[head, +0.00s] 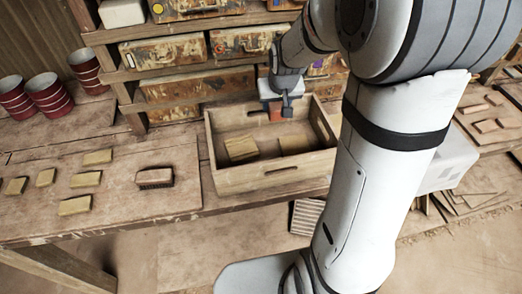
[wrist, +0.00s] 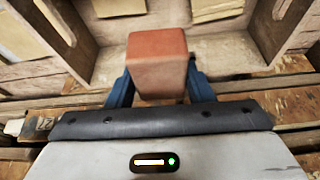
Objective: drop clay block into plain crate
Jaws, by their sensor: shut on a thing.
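My gripper (head: 279,107) is shut on a reddish clay block (wrist: 157,62). In the wrist view the block sits between the two blue fingers. In the head view the block (head: 275,114) shows small and red at the far side of the plain wooden crate (head: 275,179). It appears raised, near the crate's back wall; whether it is fully inside the rim I cannot tell. The crate's side wall also shows in the wrist view (wrist: 69,38). Two tan blocks (head: 240,149) (head: 295,144) lie on the crate floor.
Several tan blocks (head: 86,179) and a dark-sided brush-like block (head: 155,178) lie on a board left of the crate. Shelves with worn cases (head: 163,52) stand close behind it. Red-banded cans (head: 49,93) stand at the far left. A slatted piece (head: 306,215) lies below the crate.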

